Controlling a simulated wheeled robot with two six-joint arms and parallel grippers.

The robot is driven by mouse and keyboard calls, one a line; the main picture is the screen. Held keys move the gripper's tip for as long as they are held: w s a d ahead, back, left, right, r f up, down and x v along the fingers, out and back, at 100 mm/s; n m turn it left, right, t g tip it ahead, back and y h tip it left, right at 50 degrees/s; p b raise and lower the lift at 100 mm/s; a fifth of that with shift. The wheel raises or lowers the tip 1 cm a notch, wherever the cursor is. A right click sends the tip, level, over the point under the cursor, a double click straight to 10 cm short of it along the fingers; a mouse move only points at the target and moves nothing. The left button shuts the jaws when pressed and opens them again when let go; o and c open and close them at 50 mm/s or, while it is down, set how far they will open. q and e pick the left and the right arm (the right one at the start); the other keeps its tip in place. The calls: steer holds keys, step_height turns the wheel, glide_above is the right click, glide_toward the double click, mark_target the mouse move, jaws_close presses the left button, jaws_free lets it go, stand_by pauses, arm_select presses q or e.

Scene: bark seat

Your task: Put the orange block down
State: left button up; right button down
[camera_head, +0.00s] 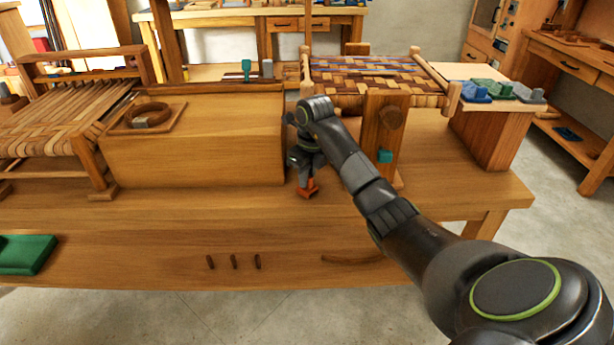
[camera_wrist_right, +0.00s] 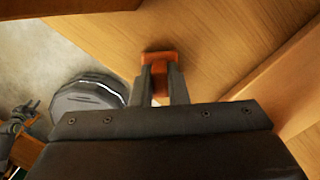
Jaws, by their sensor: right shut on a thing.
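The orange block (camera_head: 308,189) is at the tips of my right gripper (camera_head: 306,176), low over the wooden bench top between the large wooden box and the woven seat. In the right wrist view, the orange block (camera_wrist_right: 160,58) sits between the two fingers of the right gripper (camera_wrist_right: 161,82), which is shut on it. I cannot tell whether the block touches the bench top (camera_head: 240,205).
The wooden box (camera_head: 200,145) stands close to the left of the gripper. A green tray (camera_head: 25,254) is at the left.

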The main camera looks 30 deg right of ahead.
mark_target(311, 177)
steer(key=shift+f, duration=0.15)
steer(key=c, duration=1.4)
jaws_free()
arm_select(q)
steer(key=shift+w+r, duration=0.15)
steer(key=shift+w, duration=0.25)
steer(key=shift+s, duration=0.15)
arm_select(e)
steer(key=shift+r, duration=0.2)
